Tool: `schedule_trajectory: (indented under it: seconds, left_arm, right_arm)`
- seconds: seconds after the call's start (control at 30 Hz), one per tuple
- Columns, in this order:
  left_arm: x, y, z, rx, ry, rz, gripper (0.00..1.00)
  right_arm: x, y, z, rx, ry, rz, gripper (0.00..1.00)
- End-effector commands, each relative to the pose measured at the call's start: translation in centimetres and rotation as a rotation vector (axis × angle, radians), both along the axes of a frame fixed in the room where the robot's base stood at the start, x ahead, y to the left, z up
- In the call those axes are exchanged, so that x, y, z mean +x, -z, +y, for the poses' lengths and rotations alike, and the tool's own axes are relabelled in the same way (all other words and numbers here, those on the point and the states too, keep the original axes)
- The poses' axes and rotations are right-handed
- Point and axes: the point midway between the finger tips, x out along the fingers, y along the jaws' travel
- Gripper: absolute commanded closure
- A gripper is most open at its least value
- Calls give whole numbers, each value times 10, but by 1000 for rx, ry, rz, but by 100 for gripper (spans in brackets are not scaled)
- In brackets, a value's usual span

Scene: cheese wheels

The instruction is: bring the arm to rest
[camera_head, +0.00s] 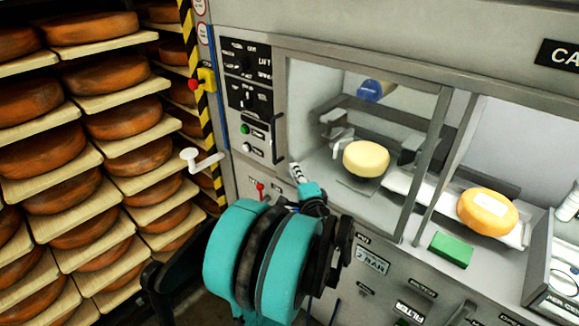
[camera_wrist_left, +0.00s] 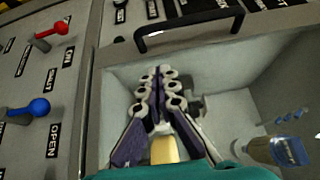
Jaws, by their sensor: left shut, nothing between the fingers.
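My left arm, teal and black, comes up from the bottom in the head view, in front of the machine. My left gripper (camera_head: 298,174) is near the lower left edge of the machine's window opening, left of a pale yellow cheese wheel (camera_head: 366,159). In the left wrist view the two fingers of the gripper (camera_wrist_left: 157,82) are closed together with nothing held. A small part of a yellow thing (camera_wrist_left: 164,150), probably the cheese, shows between the finger bases there. My right gripper is in neither view.
Shelves with many orange cheese wheels (camera_head: 75,113) fill the left side. A white crank handle (camera_head: 200,159) sticks out left of the machine. An orange cheese wheel (camera_head: 487,211) with a label and a green block (camera_head: 451,249) are on the right. The wrist view shows red (camera_wrist_left: 52,34) and blue levers (camera_wrist_left: 30,108).

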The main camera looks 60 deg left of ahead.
Motion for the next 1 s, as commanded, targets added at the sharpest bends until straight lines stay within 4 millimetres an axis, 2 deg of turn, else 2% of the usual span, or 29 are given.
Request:
schedule_trajectory:
  seconds: [0.2, 0.33, 0.5, 0.77, 0.87, 0.97, 1.0]
  left_arm:
    - [-13, -2, -45, 0, 4, 0, 100]
    - [-20, -1, -63, 0, 3, 0, 100]
    - [-24, -1, -74, 0, 1, 0, 100]
    - [-24, 0, -76, -5, 1, -3, 100]
    - [-21, 5, -83, -63, 15, -28, 100]
    - [-12, 18, -105, -215, 50, -88, 100]
    - [-7, 26, -119, -302, 70, -118, 100]
  right_arm:
    - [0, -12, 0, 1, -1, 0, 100]
    - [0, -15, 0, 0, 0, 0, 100]
    - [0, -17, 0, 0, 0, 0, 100]
    - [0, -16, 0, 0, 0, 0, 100]
    - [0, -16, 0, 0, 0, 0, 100]
    - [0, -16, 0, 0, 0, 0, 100]
    - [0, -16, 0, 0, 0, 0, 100]
